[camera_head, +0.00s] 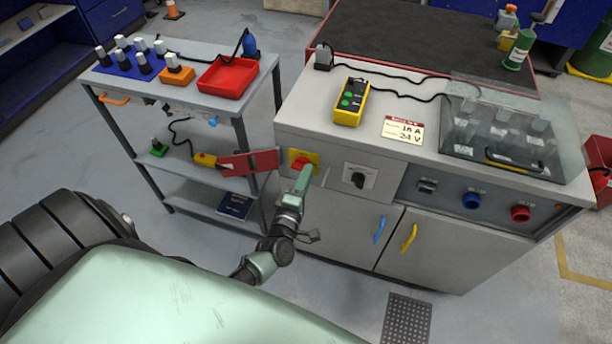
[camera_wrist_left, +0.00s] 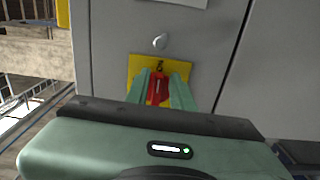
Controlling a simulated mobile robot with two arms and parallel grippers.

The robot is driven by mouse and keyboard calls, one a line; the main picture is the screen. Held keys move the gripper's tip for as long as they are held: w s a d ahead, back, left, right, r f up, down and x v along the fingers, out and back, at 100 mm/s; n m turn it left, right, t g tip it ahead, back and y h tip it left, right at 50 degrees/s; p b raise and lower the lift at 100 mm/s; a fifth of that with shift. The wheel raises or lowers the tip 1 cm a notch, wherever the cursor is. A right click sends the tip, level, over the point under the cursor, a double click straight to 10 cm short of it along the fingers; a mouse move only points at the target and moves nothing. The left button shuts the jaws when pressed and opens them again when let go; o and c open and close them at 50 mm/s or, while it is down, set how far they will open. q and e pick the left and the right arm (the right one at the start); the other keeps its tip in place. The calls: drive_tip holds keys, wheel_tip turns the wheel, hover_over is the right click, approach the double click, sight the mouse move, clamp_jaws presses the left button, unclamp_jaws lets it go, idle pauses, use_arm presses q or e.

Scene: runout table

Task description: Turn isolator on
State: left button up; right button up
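The isolator is a red rotary handle on a yellow plate (camera_head: 316,157), at the left end of the grey cabinet front. In the left wrist view the yellow plate (camera_wrist_left: 145,66) faces me, with the red handle (camera_wrist_left: 158,88) in the middle, its long side running roughly up and down. My left gripper (camera_head: 303,174) is right in front of the isolator. In the left wrist view its two green fingers (camera_wrist_left: 160,90) lie on either side of the red handle; I cannot tell whether they press on it. My right gripper is not in view.
A black rotary switch (camera_head: 359,179) sits right of the isolator. A red flat piece (camera_head: 262,160) sticks out left of the cabinet. A trolley with a red tray (camera_head: 228,78) stands at left. On the cabinet top are a yellow button box (camera_head: 350,103) and a clear cover (camera_head: 500,135).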

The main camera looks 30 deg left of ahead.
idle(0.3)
use_arm(q)
drive_tip(key=v, duration=0.7)
drive_tip(key=shift+s+b, duration=0.35)
drive_tip(key=shift+s, duration=0.05)
drive_tip(key=shift+d+f, duration=0.1)
drive_tip(key=shift+d, duration=0.05)
drive_tip(key=s+d+f+m+g+h, duration=0.2)
drive_tip(key=s+f+m+g, duration=0.15)
drive_tip(key=f, duration=0.45)
drive_tip(key=s+d+f+m+g+h, duration=0.15)
drive_tip(key=s+f+m, duration=0.3)
drive_tip(key=f, duration=0.45)
drive_tip(key=s+d+f+m+g+h, duration=0.1)
drive_tip(key=s+d+f+m+g, duration=0.3)
drive_tip(key=f, duration=0.4)
drive_tip(key=s+a+f+m+g, duration=0.1)
drive_tip(key=s+f+m+g, duration=0.2)
drive_tip(key=s, duration=0.9)
drive_tip(key=s+a+f+m+g, duration=0.2)
drive_tip(key=s+f+m+g, duration=0.2)
drive_tip(key=s+f+m, duration=0.4)
drive_tip(key=s+f, duration=0.3)
drive_tip(key=s, duration=0.1)
drive_tip(key=shift+s+g, duration=0.3)
